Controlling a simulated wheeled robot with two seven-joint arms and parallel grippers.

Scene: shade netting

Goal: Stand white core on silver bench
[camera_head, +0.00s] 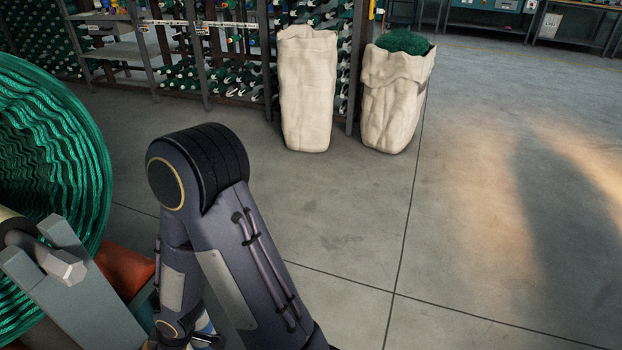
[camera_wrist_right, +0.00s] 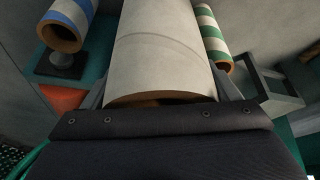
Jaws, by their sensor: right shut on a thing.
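In the right wrist view the white core (camera_wrist_right: 160,50) is a wide, pale tube with a brown open end towards the camera. My right gripper (camera_wrist_right: 163,88) is shut on it, with a grey finger along each side. In the head view my right arm bends in the lower middle; its gripper and the white core are not clearly visible there. I cannot make out a silver bench in either view. My left gripper is not in view.
In the wrist view a blue-and-white core (camera_wrist_right: 68,25) is at upper left by a dark stand (camera_wrist_right: 60,66); a green-and-white core (camera_wrist_right: 212,40) is at right. A big green netting roll (camera_head: 50,150) fills the head view's left. Two sacks (camera_head: 307,90) (camera_head: 393,105) stand behind; floor at right is clear.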

